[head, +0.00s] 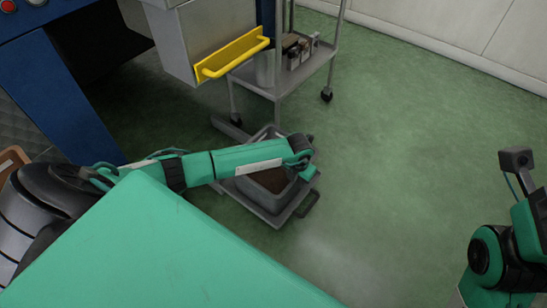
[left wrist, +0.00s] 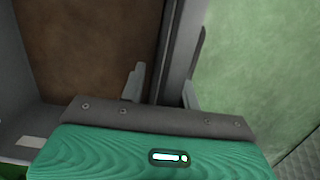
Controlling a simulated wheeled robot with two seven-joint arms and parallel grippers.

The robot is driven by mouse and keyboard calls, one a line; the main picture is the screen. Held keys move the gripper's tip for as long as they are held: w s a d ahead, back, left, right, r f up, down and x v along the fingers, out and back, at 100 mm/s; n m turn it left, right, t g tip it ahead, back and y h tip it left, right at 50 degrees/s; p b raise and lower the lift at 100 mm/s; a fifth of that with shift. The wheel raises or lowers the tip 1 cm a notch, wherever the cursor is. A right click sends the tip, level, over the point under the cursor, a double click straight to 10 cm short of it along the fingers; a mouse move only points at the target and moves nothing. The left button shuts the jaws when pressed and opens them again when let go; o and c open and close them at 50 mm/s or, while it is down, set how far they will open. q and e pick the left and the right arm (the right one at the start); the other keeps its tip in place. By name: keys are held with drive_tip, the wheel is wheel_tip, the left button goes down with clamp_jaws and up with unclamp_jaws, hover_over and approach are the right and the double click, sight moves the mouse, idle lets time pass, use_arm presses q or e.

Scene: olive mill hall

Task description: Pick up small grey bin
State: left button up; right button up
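The small grey bin (head: 262,197) stands on the floor side of the hall, on a low grey base, with brown contents inside. My left arm reaches across it, hiding part of its top. My left gripper (head: 311,172) is at the bin's right side. In the left wrist view the gripper (left wrist: 163,90) is open, with one finger inside the bin over the brown contents and the other outside. The bin's grey wall (left wrist: 180,45) runs between the fingers, with small gaps seeming to show. My right arm is at the right edge; its gripper does not show.
A grey wheeled cart (head: 290,83) with small containers on its shelf stands just behind the bin. A yellow handle (head: 233,55) juts from a machine at its left. The green floor (head: 400,150) to the right is clear. A brown box edge (head: 12,160) shows far left.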

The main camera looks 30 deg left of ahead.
use_arm(q)
clamp_jaws()
drive_tip(key=shift+d, duration=0.15)
idle(1.2)
drive_tip(key=shift+r, duration=0.1)
